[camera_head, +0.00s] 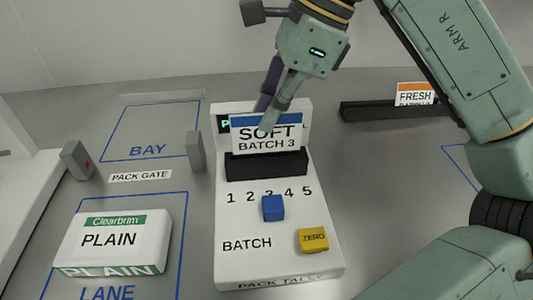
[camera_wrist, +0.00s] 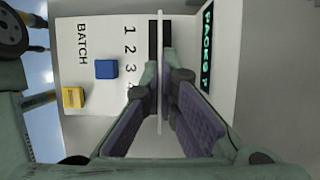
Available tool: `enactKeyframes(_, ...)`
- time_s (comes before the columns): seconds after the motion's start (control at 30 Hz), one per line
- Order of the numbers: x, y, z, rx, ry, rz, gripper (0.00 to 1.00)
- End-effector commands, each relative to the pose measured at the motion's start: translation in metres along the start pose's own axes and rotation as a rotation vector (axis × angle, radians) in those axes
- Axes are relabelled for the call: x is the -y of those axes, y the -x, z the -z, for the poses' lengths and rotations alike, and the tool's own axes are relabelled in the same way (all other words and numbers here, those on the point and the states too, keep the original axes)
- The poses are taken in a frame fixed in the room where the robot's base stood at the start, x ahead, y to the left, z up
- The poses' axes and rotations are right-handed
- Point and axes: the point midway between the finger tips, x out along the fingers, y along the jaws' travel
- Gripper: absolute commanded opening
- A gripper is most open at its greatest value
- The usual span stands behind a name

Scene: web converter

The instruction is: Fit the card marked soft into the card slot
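The white card with a blue band, marked SOFT BATCH 3 (camera_head: 268,145), stands nearly upright at the black card slot (camera_head: 268,166) on the white panel. Its lower edge meets the slot's top in the head view; I cannot tell whether it is inside. My gripper (camera_head: 271,118) holds the card's upper part from above. In the wrist view the card (camera_wrist: 160,30) is edge-on between my fingertips (camera_wrist: 159,80), lined up over the dark slot (camera_wrist: 153,42). The fingers look closed on it. The card hides part of the panel's lit display (camera_head: 223,125).
The panel carries a blue block (camera_head: 273,208) below the number 3 and a yellow ZERO button (camera_head: 313,240). A Clearbrim PLAIN pack (camera_head: 115,242) lies at left, near two grey gate posts (camera_head: 196,151). A FRESH card (camera_head: 415,93) stands in a black rack (camera_head: 375,110) at right.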

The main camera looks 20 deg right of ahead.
Motion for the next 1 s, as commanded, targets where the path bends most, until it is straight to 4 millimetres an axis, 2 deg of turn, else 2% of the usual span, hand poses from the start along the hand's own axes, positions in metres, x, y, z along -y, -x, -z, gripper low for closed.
enactKeyframes(0.03,0.000,-0.009,0.004,0.000,-0.001,0.001,0.00)
enactKeyframes(0.17,0.000,-0.019,0.008,0.000,0.000,0.001,0.00)
enactKeyframes(0.33,0.000,-0.043,0.018,0.000,0.000,0.001,0.00)
enactKeyframes(0.77,0.000,-0.046,0.019,0.001,0.002,0.001,0.00)
enactKeyframes(1.0,0.000,-0.045,0.018,0.000,0.001,0.001,0.18)
